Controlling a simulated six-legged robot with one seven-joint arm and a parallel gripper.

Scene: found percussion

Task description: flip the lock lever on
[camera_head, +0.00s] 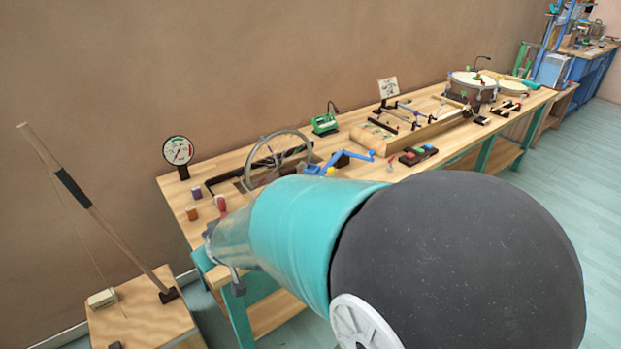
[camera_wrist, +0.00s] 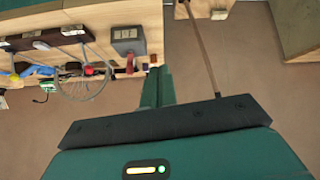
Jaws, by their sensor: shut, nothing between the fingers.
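A lever with a red grip (camera_head: 220,203) stands near the bench's left end, and it looks like the lock lever. In the wrist view its red grip (camera_wrist: 107,68) reaches out from beside a grey box (camera_wrist: 128,40) at the bench edge. Its exact throw position is hard to tell. My gripper (camera_wrist: 165,120) shows in the wrist view as a teal hand with a dark front edge. It is shut and empty, apart from the lever. In the head view my arm hides much of the box and the gripper's fingers.
A spoked wheel (camera_head: 278,155) sits in the bench beside the lever. A purple cup (camera_head: 196,192), an orange cup (camera_head: 192,213) and a round gauge (camera_head: 178,151) stand close by. A low wooden box with a leaning pole (camera_head: 95,210) stands at left.

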